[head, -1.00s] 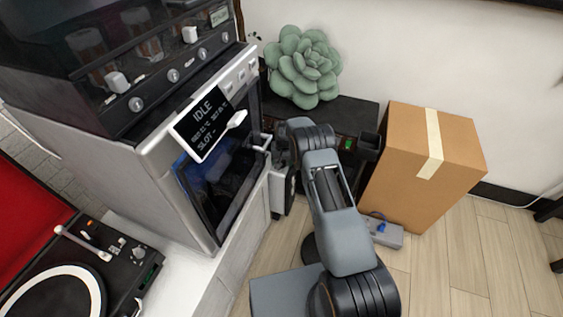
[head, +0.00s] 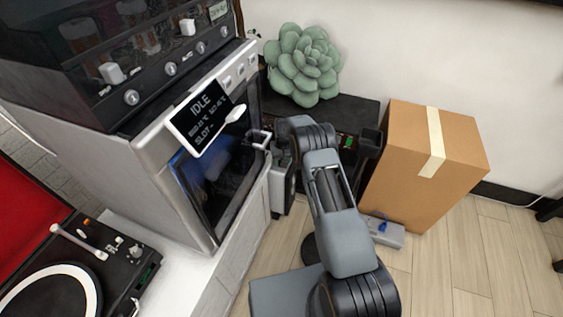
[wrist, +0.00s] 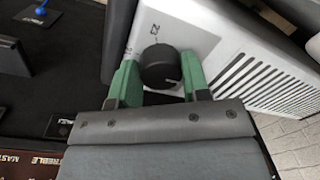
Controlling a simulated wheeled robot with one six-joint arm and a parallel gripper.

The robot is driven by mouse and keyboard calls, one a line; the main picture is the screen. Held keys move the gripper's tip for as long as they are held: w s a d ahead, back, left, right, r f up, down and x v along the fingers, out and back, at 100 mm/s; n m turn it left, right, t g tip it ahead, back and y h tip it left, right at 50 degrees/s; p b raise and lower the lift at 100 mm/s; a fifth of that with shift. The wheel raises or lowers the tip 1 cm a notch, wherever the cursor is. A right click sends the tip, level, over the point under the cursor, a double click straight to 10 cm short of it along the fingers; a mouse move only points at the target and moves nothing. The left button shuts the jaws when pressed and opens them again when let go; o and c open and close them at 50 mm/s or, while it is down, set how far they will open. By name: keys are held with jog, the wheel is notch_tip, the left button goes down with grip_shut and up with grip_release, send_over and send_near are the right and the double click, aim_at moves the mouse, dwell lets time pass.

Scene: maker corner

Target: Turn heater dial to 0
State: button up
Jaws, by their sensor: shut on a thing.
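In the wrist view my gripper (wrist: 160,80) has its two green fingers on either side of a round black dial (wrist: 160,64) and is shut on it. The dial sits on the pale front of the heater (wrist: 196,40). A small dark mark is printed just above the dial, but I cannot read it surely. The dial's setting is also unclear. In the head view part of a grey box that looks like the heater (head: 282,192) shows beside my arm. My fingers and the dial are hidden there.
A vented white side (wrist: 265,80) lies right of the dial. In the head view, a machine with an IDLE screen (head: 207,112) stands left, a cardboard box (head: 400,165) right, and a green succulent (head: 302,65) behind. A grey box with a blue lever (head: 388,236) is on the floor.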

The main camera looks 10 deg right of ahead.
dwell(0.3)
jog(key=o, duration=0.9)
jog(key=r+p, duration=0.1)
jog(key=r, duration=0.3)
jog(key=r+p, duration=0.1)
jog(key=r, duration=0.4)
jog(key=r+p, duration=0.1)
jog(key=r, duration=0.3)
jog(key=shift+w+d+r+p, duration=0.1)
jog(key=shift+d+r+p, duration=0.25)
jog(key=shift+d+r, duration=0.05)
